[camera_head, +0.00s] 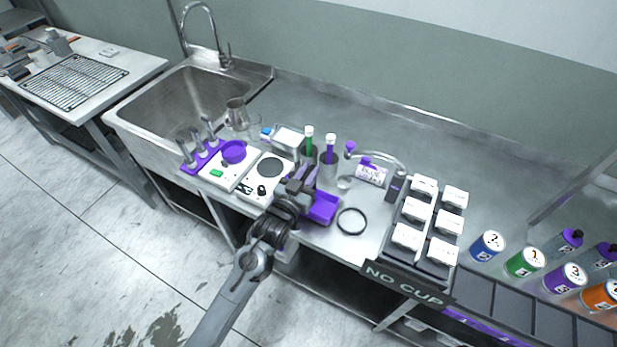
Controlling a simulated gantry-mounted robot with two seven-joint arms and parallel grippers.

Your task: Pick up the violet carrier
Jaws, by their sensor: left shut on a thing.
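The violet carrier (321,208), a small tray-like violet piece, is at the front edge of the steel counter, just right of my left gripper. My left gripper (303,178) reaches in from the bottom of the view and is shut on the violet carrier. The gripper hides the carrier's left part and the grip itself. I cannot tell whether the carrier touches the counter. My right gripper is not in view.
A black ring (351,221) lies right of the carrier. A white scale (266,178) and a violet dish (233,151) stand left. Behind are tubes and a labelled bottle (371,174).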

